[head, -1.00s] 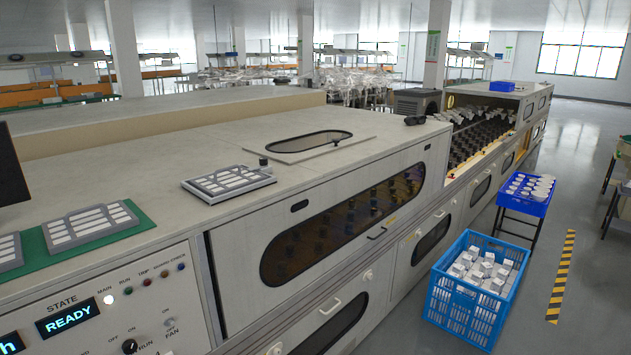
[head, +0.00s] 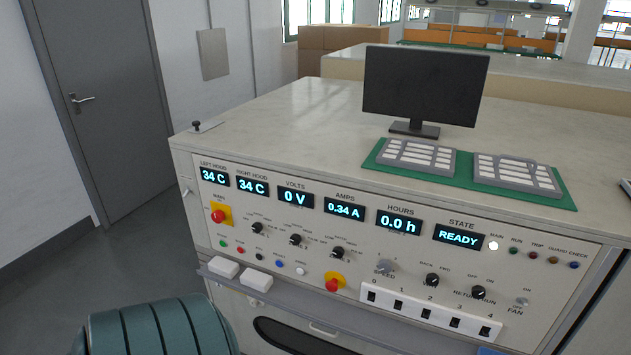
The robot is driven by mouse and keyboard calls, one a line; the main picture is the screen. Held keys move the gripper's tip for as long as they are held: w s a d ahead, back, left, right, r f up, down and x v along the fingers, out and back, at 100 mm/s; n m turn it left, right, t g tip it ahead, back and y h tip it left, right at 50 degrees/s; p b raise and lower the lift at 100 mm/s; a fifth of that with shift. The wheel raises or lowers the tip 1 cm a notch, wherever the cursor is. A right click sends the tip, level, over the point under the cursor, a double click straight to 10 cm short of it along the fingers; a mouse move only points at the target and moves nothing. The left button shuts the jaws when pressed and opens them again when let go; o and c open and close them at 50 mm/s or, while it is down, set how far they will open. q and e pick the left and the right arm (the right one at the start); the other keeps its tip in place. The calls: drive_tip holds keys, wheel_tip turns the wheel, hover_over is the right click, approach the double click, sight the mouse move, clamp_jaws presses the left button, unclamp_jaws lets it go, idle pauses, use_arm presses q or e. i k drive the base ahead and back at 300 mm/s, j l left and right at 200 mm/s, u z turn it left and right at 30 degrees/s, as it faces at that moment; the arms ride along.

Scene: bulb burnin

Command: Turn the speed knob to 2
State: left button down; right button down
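The speed knob (head: 385,267) is a small pale grey knob on the front control panel (head: 315,222), at the word SPEED. Small marks stand around it, too small to read, and I cannot tell where it points. Below it, a white strip (head: 427,311) carries several dark switches, with the numbers 0 to 4 above them. The state display (head: 460,236) reads READY, and the hours display (head: 399,221) reads 0.0 h. Neither of my grippers is in view.
Black knobs (head: 339,253) and a red stop button (head: 334,284) sit near the speed knob. A monitor (head: 424,88) and label trays on a green mat (head: 545,200) stand on top. A teal ribbed object (head: 160,325) is at lower left. Floor is clear by the door (head: 100,95).

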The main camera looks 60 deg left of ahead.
sight(385, 266)
drive_tip(key=u, duration=1.35)
